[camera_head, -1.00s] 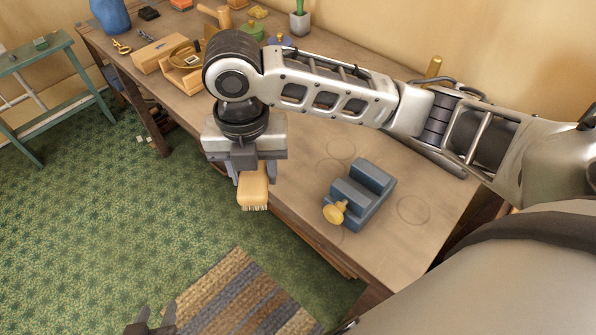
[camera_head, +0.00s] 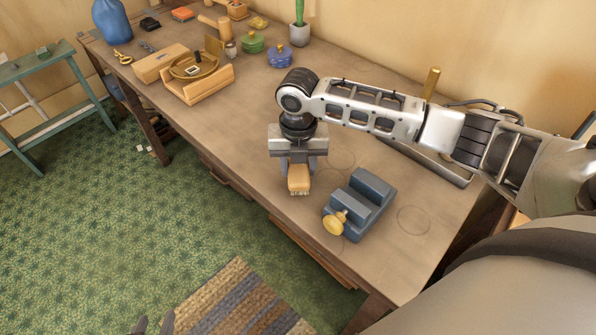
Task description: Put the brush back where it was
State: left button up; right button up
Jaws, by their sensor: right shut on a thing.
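The brush (camera_head: 299,177) has a tan wooden back and pale bristles showing at its lower end. My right gripper (camera_head: 298,166) is shut on it and points down over the workbench (camera_head: 226,137), left of the blue-grey vise-like block. Whether the brush touches the bench top I cannot tell. Faint ring outlines mark the bench beside the block. My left gripper (camera_head: 153,325) shows only its fingertips at the bottom edge, apart from each other, over the floor near the striped rug.
The blue-grey block (camera_head: 360,202) with a yellow knob (camera_head: 335,222) stands close right of the brush. A wooden box (camera_head: 198,84), green pot (camera_head: 252,42), blue pot (camera_head: 280,56) and plant pot (camera_head: 300,33) stand farther back. The bench's middle left is clear.

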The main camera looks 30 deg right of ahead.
jog(key=shift+a+f, duration=0.1)
jog(key=shift+f, duration=1)
jog(key=shift+f, duration=0.2)
jog(key=o, duration=0.9)
jog(key=shift+o, duration=0.2)
jog(key=shift+r, duration=0.15)
notch_tip(320, 180, up, 12)
jog(key=shift+r, duration=0.1)
